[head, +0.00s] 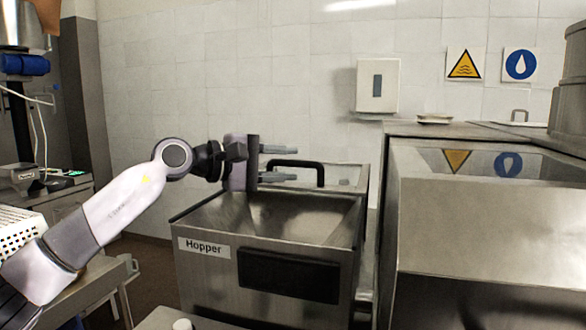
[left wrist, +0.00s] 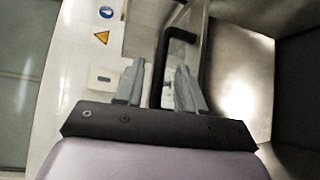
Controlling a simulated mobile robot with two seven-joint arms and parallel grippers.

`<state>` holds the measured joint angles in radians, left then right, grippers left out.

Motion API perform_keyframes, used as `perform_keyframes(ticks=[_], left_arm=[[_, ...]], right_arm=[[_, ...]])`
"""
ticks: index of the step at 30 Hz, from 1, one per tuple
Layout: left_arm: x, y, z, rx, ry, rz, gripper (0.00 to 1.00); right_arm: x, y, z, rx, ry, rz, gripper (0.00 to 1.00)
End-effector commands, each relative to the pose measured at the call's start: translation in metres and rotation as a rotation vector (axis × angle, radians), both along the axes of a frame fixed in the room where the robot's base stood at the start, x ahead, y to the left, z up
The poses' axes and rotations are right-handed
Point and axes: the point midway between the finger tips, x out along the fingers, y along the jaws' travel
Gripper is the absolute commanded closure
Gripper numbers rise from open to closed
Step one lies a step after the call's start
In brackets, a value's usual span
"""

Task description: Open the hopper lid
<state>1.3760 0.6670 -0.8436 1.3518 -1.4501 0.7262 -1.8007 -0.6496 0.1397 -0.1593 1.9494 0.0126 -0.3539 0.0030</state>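The hopper (head: 205,270) is a steel box with a "Hopper" label, standing in the middle of the head view. Its sloping, empty-looking steel interior shows from above. A black bar handle (head: 308,165) is on the steel lid panel (head: 345,178) at the hopper's back; how far the lid is raised is hard to tell. My left gripper (head: 297,163) is open above the hopper, fingers pointing right. In the left wrist view, the handle (left wrist: 160,65) shows between the two spread fingers (left wrist: 160,85); I see no clear contact. My right gripper is not in view.
A large steel machine (head: 490,225) stands close on the hopper's right. A dispenser (head: 377,86) and two signs are on the tiled wall behind. A white perforated basket (head: 20,228) is at the left, near my left arm.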

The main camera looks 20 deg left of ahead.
Motion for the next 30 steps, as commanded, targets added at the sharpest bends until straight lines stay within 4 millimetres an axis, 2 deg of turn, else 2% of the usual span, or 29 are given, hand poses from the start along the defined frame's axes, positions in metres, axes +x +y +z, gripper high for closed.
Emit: perform_keyframes(ticks=[3,9,30], left_arm=[[-0.013,0.016,-0.001,0.001,-0.001,0.002,0.61],[-0.028,0.031,0.003,0.001,0.001,0.0,0.61],[-0.031,0.033,0.005,0.0,0.001,-0.001,0.61]], right_arm=[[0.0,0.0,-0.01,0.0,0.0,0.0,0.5],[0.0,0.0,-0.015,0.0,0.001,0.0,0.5],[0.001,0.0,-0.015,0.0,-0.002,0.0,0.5]])
